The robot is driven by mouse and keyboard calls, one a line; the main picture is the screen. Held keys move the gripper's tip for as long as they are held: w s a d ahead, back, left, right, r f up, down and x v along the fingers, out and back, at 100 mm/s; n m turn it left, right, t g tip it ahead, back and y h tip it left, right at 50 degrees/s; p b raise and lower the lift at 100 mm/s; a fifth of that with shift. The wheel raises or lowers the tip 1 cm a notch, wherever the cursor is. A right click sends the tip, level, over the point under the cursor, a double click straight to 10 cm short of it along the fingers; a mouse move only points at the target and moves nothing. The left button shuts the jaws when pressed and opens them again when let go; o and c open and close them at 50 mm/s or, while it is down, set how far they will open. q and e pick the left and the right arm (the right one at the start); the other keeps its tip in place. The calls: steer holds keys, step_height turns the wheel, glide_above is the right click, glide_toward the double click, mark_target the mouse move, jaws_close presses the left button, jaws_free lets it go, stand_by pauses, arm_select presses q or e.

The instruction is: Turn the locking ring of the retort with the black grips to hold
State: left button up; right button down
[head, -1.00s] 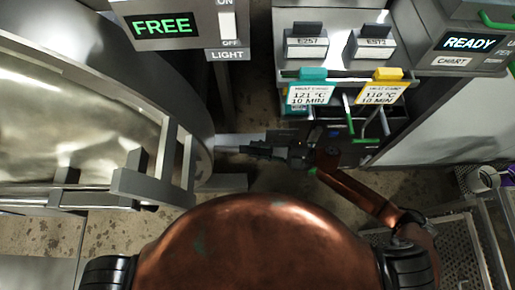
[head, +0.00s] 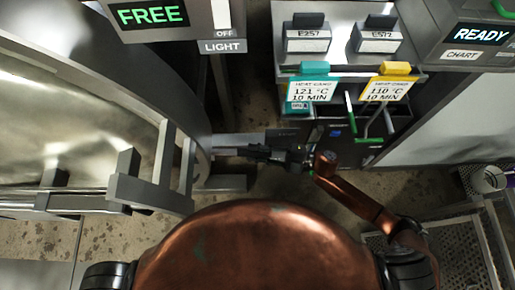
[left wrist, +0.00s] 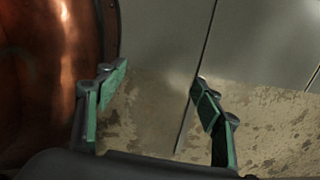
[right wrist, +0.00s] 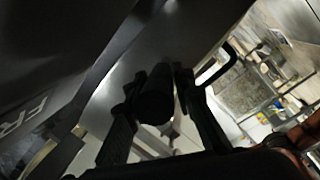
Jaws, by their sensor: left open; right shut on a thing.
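The retort's large grey locking ring (head: 178,85) curves around the shiny metal vessel at the left of the head view. My right gripper (head: 252,152) is at the ring's right edge, low in the gap beside the cabinet. In the right wrist view its two fingers (right wrist: 156,85) are closed on either side of a black cylindrical grip (right wrist: 155,100). The grip is too dark and small to make out in the head view. My left gripper (left wrist: 155,80) is open and empty in the left wrist view, over bare floor and grey panels. It is hidden in the head view.
A box reading FREE (head: 150,15) with a light switch hangs above the ring. A cabinet with a teal card (head: 312,88) and a yellow card (head: 391,88) stands to the right. A READY panel (head: 481,35) is at the far right. A perforated metal cart (head: 455,255) stands below it.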

arm_select(q)
steer(key=w+d+b, duration=0.3)
steer(key=w+b, duration=0.5)
steer(key=w, duration=0.1)
steer(key=w+r+b, duration=0.2)
steer(key=w+r, duration=0.1)
steer(key=r, duration=0.4)
steer(key=w+d+r+b, duration=0.1)
steer(key=w+r+b, duration=0.2)
steer(key=r, duration=0.4)
steer(key=shift+w+d+r+n+h, duration=0.3)
steer(key=shift+w+r+n, duration=0.1)
steer(key=shift+w, duration=0.1)
arm_select(e)
steer(key=a+f+y, duration=0.1)
steer(key=a+f, duration=0.1)
steer(key=f, duration=0.7)
steer(key=a+f+y, duration=0.1)
steer(key=a+f, duration=0.1)
steer(key=f, duration=0.7)
steer(key=shift+s+a+f+m, duration=0.25)
steer(key=shift+f+m, duration=0.05)
steer(key=shift+m, duration=0.1)
steer(key=c, duration=1.8)
jaws_free()
steer(key=shift+w+f, duration=0.1)
arm_select(q)
steer(key=shift+a+f, duration=0.1)
arm_select(e)
steer(key=shift+o, duration=0.6)
